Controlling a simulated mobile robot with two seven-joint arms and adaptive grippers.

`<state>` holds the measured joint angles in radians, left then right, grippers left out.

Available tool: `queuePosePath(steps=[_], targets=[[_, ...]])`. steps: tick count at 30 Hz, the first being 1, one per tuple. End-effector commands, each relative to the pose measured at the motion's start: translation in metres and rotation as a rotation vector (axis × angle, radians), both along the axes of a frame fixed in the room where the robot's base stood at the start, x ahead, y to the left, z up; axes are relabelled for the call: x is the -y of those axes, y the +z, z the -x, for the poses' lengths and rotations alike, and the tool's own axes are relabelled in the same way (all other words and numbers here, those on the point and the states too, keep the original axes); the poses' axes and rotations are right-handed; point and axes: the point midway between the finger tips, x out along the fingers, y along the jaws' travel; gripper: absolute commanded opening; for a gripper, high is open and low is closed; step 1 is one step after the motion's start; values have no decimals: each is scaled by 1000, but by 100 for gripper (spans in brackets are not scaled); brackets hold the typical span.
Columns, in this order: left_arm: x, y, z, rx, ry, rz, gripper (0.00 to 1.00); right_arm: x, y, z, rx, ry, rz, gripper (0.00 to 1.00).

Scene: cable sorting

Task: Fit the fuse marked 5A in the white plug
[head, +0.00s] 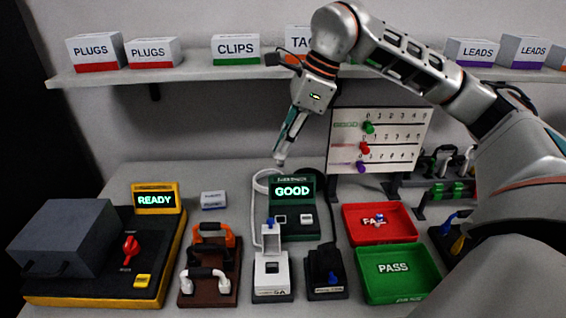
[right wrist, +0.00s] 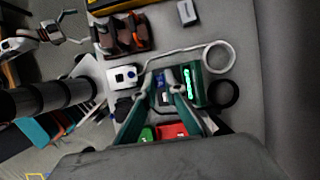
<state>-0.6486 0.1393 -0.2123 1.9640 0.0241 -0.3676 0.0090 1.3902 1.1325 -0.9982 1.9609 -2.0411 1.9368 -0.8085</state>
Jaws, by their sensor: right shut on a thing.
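The white plug (head: 271,272) stands at the front middle on a dark base, with a white upright part behind it and a blue bit on top. A label reading 5A is on its front. It also shows in the right wrist view (right wrist: 123,76). My right gripper (head: 281,160) points down, high above and behind the plug. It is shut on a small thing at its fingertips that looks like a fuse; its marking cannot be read. In the right wrist view, what looks like my left gripper (right wrist: 70,30) is at the upper left, fingers apart and empty.
A green tester (head: 293,215) reads GOOD behind the plug. A black plug (head: 325,272) stands right of it, a handle rack (head: 210,275) left. Red FAIL (head: 380,236) and green PASS (head: 395,283) trays are right. A yellow-black machine (head: 160,255) reads READY at left.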

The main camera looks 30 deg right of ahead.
Motion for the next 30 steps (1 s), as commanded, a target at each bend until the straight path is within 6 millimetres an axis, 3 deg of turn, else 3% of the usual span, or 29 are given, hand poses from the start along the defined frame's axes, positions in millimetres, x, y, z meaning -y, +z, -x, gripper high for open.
queuePosePath(steps=[21,30], targets=[[0,34,0,0,-1,-1,100,0,37,0,-1,0,0,0],[0,37,0,0,-1,-1,100,0,39,0,-1,0,0,0]])
